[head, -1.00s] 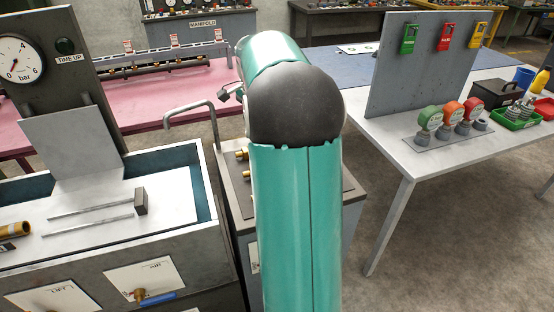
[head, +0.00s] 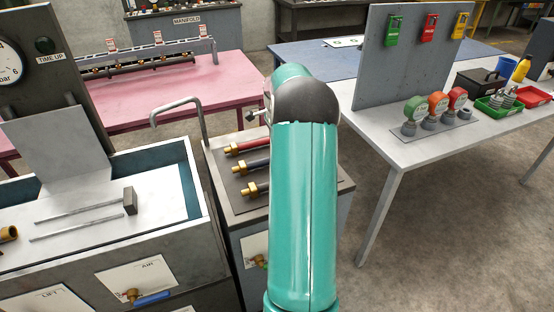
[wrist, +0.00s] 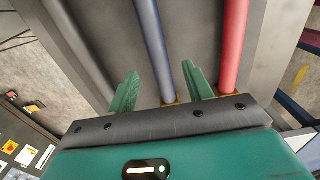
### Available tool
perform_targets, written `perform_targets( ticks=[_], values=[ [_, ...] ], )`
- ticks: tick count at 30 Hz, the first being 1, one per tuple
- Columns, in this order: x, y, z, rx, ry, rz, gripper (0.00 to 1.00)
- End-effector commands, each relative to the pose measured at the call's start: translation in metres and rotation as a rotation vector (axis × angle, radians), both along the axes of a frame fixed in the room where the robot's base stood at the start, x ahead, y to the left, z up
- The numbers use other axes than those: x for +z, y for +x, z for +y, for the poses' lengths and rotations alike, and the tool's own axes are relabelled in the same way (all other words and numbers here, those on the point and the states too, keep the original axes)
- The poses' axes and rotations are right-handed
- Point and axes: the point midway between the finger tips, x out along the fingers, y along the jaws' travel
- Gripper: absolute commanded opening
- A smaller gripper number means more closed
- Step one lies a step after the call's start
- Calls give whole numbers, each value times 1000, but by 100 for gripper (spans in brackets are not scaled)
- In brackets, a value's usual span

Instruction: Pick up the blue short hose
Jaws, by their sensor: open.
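The blue short hose (head: 256,163) lies on the top of a small cart, between a red hose (head: 252,145) and a dark hose (head: 262,187). Its brass end points left in the head view, and its other end is hidden behind my arm. In the wrist view the blue hose (wrist: 152,45) runs up the picture between the two green fingers of my gripper (wrist: 160,70). The fingers are apart, and a gap shows on each side of the hose. My gripper is hidden by my arm in the head view.
The red hose (wrist: 234,45) runs close to the right finger in the wrist view. A tank (head: 196,190) stands to the left, and a white table (head: 400,150) with gauges stands to the right.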

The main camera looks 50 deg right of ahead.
Motion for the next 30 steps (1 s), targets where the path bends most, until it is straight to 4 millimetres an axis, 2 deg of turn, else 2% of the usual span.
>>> perform_targets(
  ticks=[10, 18, 20, 26, 30],
  values=[
    [-45, -2, 0, 0, 1, 0, 51],
    [-50, -2, 0, 1, 0, 0, 51],
    [-50, -2, 0, 1, 0, 0, 41],
    [-50, -2, 0, 1, 0, 0, 2],
    [-49, -2, 0, 1, -2, -1, 0]
  ],
)
